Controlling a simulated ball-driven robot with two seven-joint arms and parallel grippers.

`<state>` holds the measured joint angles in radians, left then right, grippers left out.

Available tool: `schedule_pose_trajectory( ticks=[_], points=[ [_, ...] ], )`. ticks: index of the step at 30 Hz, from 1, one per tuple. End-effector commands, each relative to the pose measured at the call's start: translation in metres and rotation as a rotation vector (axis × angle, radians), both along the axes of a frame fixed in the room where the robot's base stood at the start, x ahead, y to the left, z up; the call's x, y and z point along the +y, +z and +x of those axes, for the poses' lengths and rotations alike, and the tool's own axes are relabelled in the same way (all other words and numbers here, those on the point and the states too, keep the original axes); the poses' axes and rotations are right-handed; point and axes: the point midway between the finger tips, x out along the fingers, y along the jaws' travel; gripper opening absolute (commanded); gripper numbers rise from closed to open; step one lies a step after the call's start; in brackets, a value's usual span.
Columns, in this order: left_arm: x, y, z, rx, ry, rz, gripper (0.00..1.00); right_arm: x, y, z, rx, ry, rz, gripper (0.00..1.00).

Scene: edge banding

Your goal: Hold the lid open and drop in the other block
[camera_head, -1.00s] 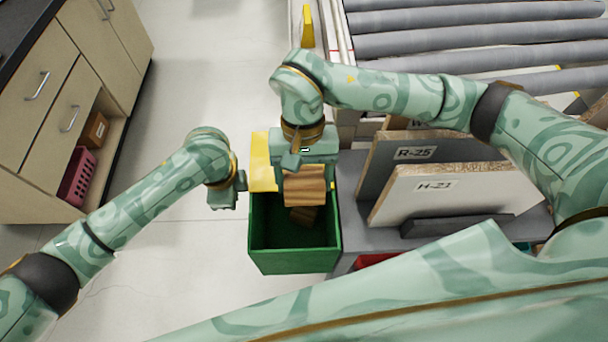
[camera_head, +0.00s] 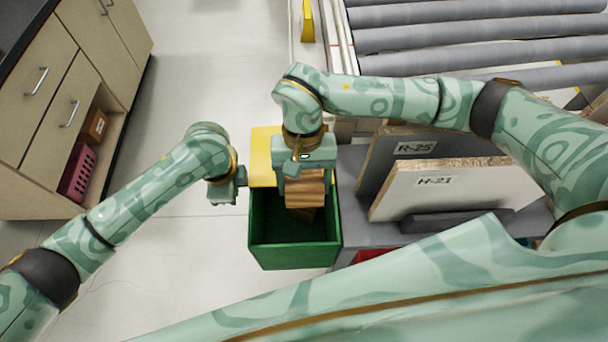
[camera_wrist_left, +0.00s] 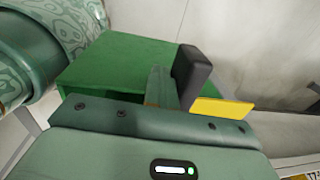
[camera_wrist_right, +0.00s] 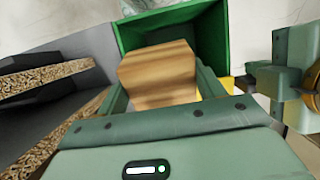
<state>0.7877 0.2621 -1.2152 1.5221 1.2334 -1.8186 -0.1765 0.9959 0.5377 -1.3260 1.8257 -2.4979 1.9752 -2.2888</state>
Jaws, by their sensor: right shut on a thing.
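My right gripper (camera_head: 305,172) is shut on a light wooden block (camera_head: 305,189) above the mouth of the green bin (camera_head: 294,256). The right wrist view shows this block (camera_wrist_right: 158,76) between the two fingers, with the open bin (camera_wrist_right: 207,35) behind it. The yellow lid (camera_head: 263,150) stands open at the bin's far side, partly behind the right gripper. My left gripper (camera_head: 242,183) is beside the bin's left edge, near the lid. Its fingers (camera_wrist_left: 175,82) look closed together, with the yellow lid (camera_wrist_left: 222,108) behind them.
Upright boards marked R-25 (camera_head: 380,172) and H-21 (camera_head: 440,190) stand in a grey rack right of the bin. A roller conveyor (camera_head: 470,45) lies at the back right. Cabinets (camera_head: 60,110) stand at the left, with clear floor (camera_head: 190,70) between.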

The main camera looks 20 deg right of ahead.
Motion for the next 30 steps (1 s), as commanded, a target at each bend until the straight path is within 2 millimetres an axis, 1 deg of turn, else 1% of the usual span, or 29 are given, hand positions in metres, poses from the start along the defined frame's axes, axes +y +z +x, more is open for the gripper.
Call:
schedule_pose_trajectory(
  ticks=[8,9,11,30],
  points=[
    [0.0,0.0013,0.0015,-0.004,0.001,0.0,0.0,0.0001,-0.0013,-0.0002,0.0,0.001,0.0,0.42],
    [0.0,0.0013,0.0015,-0.004,0.001,0.0,0.0,0.0001,-0.0013,-0.0002,0.0,0.001,0.0,0.76],
    [0.0,0.0013,0.0015,-0.004,0.001,0.0,0.0,0.0001,-0.0013,-0.0002,0.0,0.001,0.0,0.93],
    [0.0,0.0011,0.0014,-0.004,0.001,0.0,0.0,0.0001,-0.0014,-0.0002,0.0,0.001,0.0,0.93]
  ],
)
